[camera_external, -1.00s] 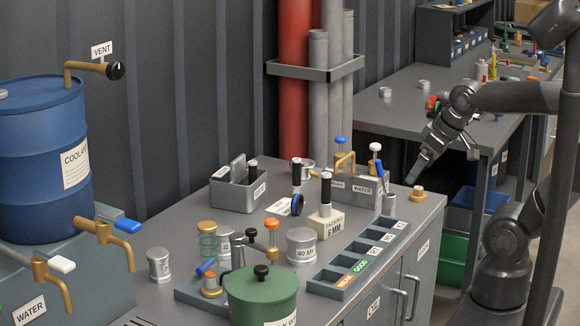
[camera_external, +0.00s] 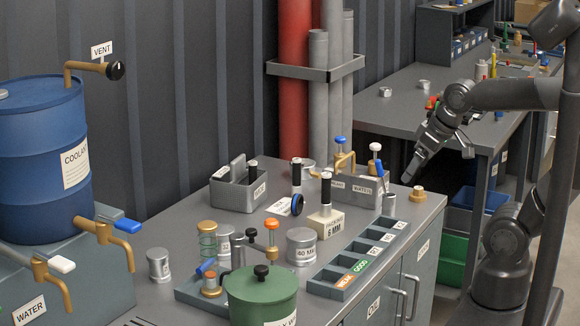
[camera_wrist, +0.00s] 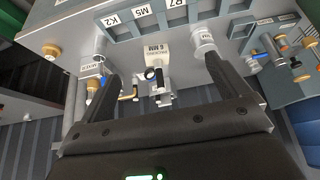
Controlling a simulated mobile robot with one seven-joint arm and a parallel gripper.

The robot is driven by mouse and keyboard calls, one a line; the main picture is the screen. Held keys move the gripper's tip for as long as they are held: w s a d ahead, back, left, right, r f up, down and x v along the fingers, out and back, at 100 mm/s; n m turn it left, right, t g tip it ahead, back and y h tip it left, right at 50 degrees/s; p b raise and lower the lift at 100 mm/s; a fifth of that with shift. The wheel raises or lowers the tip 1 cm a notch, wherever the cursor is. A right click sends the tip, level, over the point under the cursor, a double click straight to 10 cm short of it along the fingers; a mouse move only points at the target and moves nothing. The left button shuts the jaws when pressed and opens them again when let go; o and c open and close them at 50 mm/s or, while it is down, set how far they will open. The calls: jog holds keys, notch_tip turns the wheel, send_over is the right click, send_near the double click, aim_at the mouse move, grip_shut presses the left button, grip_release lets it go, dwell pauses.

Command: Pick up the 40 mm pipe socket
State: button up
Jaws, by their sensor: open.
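The 40 mm pipe socket (camera_external: 301,247) is a grey, flanged cylinder standing upright on the grey bench, its label partly readable as "40 M". My gripper (camera_external: 438,165) is open and empty. It hangs above the bench's right end, well to the right of the socket and apart from it. In the wrist view, a grey cylinder with a label ending in "M" (camera_wrist: 204,40) shows just beyond my right finger; it looks like the socket. My open fingers (camera_wrist: 160,68) frame the packing block between them.
The cream packing block (camera_external: 325,222) stands right of the socket, with a compartment tray (camera_external: 338,283) in front. A green pot (camera_external: 262,295) and a small clamp stand are to its left.

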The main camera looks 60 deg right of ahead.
jog(key=w+a+f+n+g, duration=0.1)
jog(key=w+a+f, duration=0.15)
jog(key=w, duration=0.45)
jog(key=w+a+f, duration=0.1)
jog(key=w+a, duration=0.2)
jog(key=w, duration=0.3)
jog(key=n+g, duration=0.1)
send_near(302, 234)
jog(key=shift+w+d+f+y, duration=0.15)
jog(key=shift+w+f+y, duration=0.2)
jog(key=shift+w, duration=0.2)
jog(key=shift+w+f, duration=0.15)
jog(key=shift+f, duration=0.15)
jog(key=x, duration=0.5)
jog(key=shift+f, duration=0.15)
jog(key=x, duration=0.2)
jog(key=s+x, duration=0.1)
jog(key=x, duration=0.1)
jog(key=shift+f, duration=0.15)
jog(key=shift+w+f, duration=0.3)
jog(key=shift+f, duration=0.3)
jog(key=c, duration=1.3)
